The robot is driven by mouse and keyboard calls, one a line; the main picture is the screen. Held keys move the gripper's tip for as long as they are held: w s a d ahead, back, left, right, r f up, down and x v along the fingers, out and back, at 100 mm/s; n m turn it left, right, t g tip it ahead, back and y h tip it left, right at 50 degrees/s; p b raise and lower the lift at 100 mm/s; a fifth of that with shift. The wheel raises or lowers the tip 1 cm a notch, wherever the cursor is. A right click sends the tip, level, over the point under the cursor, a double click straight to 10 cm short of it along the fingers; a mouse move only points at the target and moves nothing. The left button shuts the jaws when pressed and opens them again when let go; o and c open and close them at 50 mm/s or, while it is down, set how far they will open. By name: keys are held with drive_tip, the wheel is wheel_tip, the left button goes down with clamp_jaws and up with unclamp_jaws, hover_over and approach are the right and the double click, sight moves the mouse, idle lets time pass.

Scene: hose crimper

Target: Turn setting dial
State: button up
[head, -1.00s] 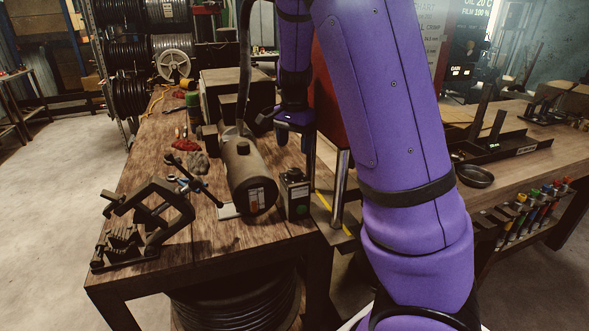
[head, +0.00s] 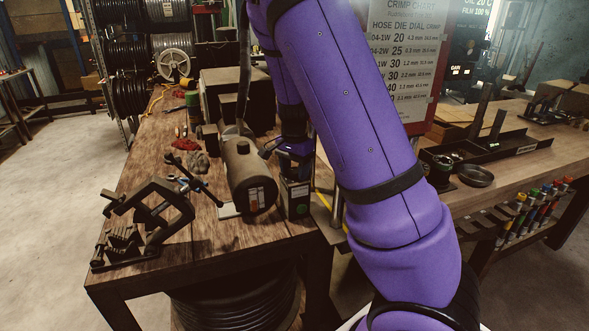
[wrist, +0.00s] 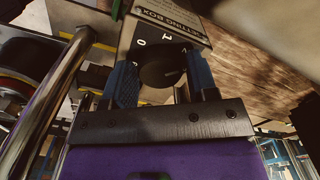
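The setting box (head: 298,208) is a small dark box standing at the front right corner of the wooden bench. The fingers stand apart, and I cannot make out clear contact with the knob. In the head view my gripper (head: 295,165) is just above the box, and the dial is hidden there.
A dark cylinder (head: 248,175) lies close left of the box. A black clamp-like fixture (head: 145,222) stands at the bench's front left. A metal post (wrist: 52,95) runs close left of my gripper. A crimp chart (head: 402,55) hangs behind my arm.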

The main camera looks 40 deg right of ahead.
drive_tip(key=c, duration=0.5)
drive_tip(key=shift+c, duration=0.2)
drive_tip(key=shift+n, duration=2.9)
drive_tip(key=o, duration=0.9)
drive_tip(key=shift+r, duration=0.1)
